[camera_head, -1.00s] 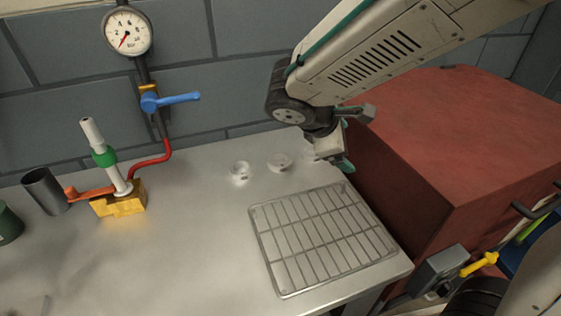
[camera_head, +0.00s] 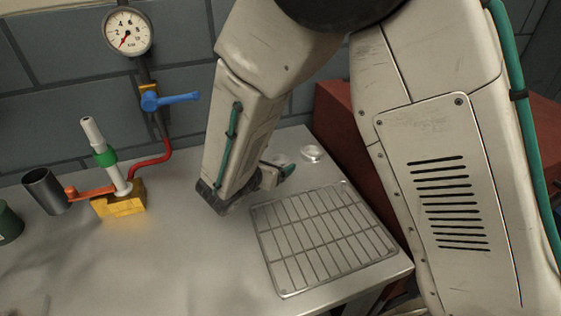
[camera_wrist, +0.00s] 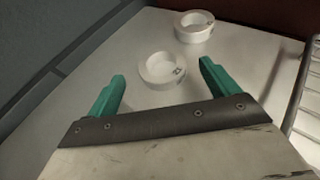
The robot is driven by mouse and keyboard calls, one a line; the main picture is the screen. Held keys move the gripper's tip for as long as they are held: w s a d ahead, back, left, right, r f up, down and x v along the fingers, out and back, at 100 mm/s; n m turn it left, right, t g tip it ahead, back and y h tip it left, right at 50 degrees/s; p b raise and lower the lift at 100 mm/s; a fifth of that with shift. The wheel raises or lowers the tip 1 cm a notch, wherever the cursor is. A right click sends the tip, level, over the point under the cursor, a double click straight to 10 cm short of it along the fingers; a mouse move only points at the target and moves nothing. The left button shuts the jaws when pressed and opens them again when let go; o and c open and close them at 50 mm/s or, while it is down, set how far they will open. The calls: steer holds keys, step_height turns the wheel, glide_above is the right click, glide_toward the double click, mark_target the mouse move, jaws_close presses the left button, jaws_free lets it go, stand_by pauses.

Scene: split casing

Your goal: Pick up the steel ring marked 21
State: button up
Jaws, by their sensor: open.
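Two pale steel rings show in the wrist view. The nearer ring (camera_wrist: 153,80) lies on the bench ahead of and between my fingertips, and the farther ring (camera_wrist: 195,36) lies up and to the right. Each has a small dark mark, too small to read, so I cannot tell which is 21. In the head view, one ring (camera_head: 312,153) is clear and another (camera_head: 281,157) is partly behind my gripper (camera_head: 284,171). My gripper (camera_wrist: 162,72) is open and empty, its green fingers apart. My arm hides the bench spot left of these rings.
A wire rack (camera_head: 325,240) lies in front of the rings, its edge also at the right of the wrist view (camera_wrist: 305,95). A red box (camera_head: 335,115) stands at the right. A yellow block with a pipe and valve (camera_head: 120,203) and a dark cup (camera_head: 45,190) stand left.

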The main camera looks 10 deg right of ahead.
mark_target(283, 157)
steer(key=x, duration=0.3)
steer(key=shift+w+d+f, duration=0.2)
steer(key=c, duration=1.4)
